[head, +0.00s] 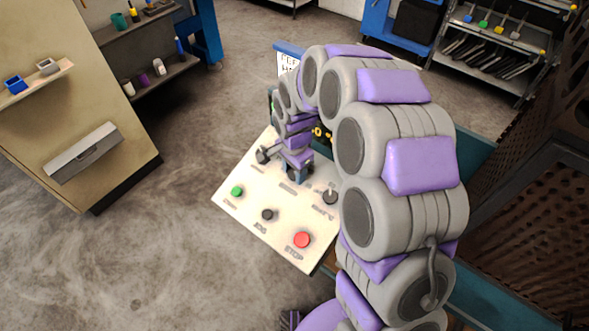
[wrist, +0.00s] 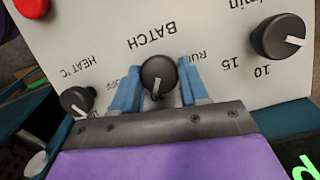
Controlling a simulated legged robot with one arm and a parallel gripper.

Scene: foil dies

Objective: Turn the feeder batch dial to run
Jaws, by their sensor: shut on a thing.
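The batch dial (wrist: 158,70) is a round dark knob with a white pointer line, under the word BATCH on the pale control panel (head: 284,237). In the wrist view the panel's lettering is upside down, with OFF left of the dial and RUN right of it. The pointer faces the bottom of the picture, between the two words. My gripper (wrist: 159,88) has its blue fingers on both sides of the dial and is shut on it. In the head view my gripper (head: 296,172) is over the panel's upper part and hides the dial.
The panel also bears a green button (head: 237,191), a black jog button (head: 267,214) and a red stop button (head: 302,240). Open floor lies left of the panel.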

